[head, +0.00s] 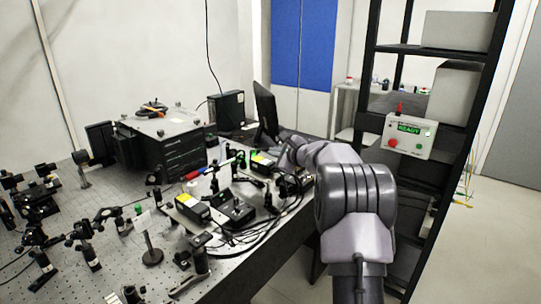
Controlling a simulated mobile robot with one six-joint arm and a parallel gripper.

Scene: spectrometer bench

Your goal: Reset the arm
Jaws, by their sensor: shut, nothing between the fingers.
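My arm (355,195) rises at the right of the bench and bends left over its near right edge. The wrist (295,152) is at the far end of the arm. My gripper (288,186) shows small and dark below the wrist, over the cables and boxes on the bench. It is shut with nothing in it. Its fingertips are hard to pick out against the dark equipment, and I cannot tell whether it touches anything.
The optical bench (190,270) carries several mounts, a large black box (160,140), yellow-labelled boxes (192,207) and loose cables. A monitor (265,110) stands behind. A black rack (372,60) with a "READY" panel (408,137) is close on the right.

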